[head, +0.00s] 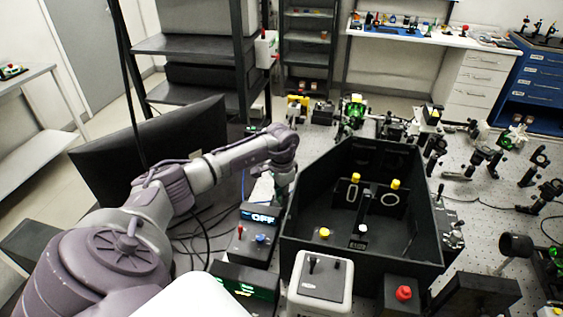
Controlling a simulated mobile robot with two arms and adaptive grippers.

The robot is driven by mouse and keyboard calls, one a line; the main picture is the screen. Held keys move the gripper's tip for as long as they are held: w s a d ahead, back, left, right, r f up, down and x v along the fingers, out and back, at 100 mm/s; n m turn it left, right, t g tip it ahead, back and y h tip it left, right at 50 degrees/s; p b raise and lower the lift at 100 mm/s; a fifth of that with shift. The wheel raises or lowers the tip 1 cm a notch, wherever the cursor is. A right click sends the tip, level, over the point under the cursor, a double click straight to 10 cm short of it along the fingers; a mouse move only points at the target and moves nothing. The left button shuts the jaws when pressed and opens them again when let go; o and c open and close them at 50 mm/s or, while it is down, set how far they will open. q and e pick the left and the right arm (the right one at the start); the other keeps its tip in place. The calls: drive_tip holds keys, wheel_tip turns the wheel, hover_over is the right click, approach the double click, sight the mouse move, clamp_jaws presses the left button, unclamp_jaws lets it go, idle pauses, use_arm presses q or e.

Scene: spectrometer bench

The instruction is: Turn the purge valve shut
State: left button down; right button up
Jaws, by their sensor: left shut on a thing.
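My left arm reaches in from the left, and my left gripper (282,187) points down beside the left wall of the open black enclosure (340,251). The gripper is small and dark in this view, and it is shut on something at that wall. I take this to be the purge valve, which the gripper and wrist hide, so its handle angle cannot be told. My right gripper is not in view.
A box with an "OFF" display (262,217) stands just left of the enclosure, close to my gripper. A black monitor (150,150) stands behind my arm. A white switch box (320,283) and red button (403,293) are in front. Optics mounts crowd the right.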

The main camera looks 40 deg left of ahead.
use_arm(q)
drive_tip(key=c, duration=1.1)
unclamp_jaws()
drive_tip(key=shift+o, duration=0.2)
wheel_tip(320, 180, up, 12)
